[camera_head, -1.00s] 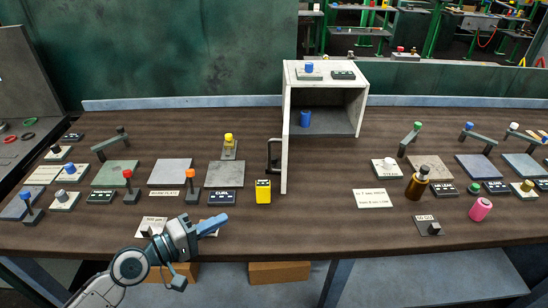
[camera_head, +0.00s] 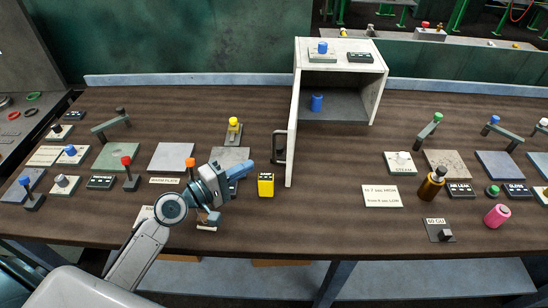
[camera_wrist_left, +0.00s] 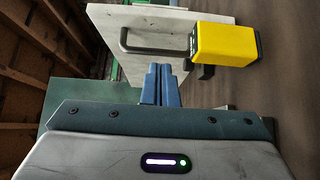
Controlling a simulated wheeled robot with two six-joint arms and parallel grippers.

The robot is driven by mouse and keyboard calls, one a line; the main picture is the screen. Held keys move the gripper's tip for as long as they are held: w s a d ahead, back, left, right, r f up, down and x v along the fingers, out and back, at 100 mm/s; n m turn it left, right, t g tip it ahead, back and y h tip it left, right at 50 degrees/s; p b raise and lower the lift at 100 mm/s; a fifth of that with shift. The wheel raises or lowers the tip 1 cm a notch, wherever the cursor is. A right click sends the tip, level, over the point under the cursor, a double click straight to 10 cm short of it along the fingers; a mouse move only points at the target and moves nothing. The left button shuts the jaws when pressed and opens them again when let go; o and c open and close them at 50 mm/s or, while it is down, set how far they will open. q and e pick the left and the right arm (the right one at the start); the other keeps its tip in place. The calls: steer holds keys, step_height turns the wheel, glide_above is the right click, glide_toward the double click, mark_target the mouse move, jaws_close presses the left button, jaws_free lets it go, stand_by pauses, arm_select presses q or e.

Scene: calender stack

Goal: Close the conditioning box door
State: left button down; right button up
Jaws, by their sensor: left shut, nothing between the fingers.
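The conditioning box (camera_head: 376,84) is a white open-fronted box at the back middle of the bench. Its door (camera_head: 294,130) stands open, hinged at the box's left edge and pointing toward me. A dark handle (camera_head: 279,147) is on the door's left face. My left gripper (camera_head: 249,168) is shut and empty, left of the door and apart from it. In the left wrist view the door (camera_wrist_left: 165,30) and handle (camera_wrist_left: 130,40) lie beyond the blue fingertips (camera_wrist_left: 160,70). My right gripper is not in view.
A yellow block (camera_head: 266,185) stands between my left gripper and the door's near end; it also shows in the left wrist view (camera_wrist_left: 225,43). A blue cylinder (camera_head: 317,102) is inside the box.

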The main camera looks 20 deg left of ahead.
arm_select(q)
steer(key=w+d+p, duration=0.3)
steer(key=w+d, duration=0.1)
steer(key=d, duration=0.2)
steer(key=shift+w+d, duration=0.2)
steer(key=shift+d, duration=0.05)
stand_by(0.3)
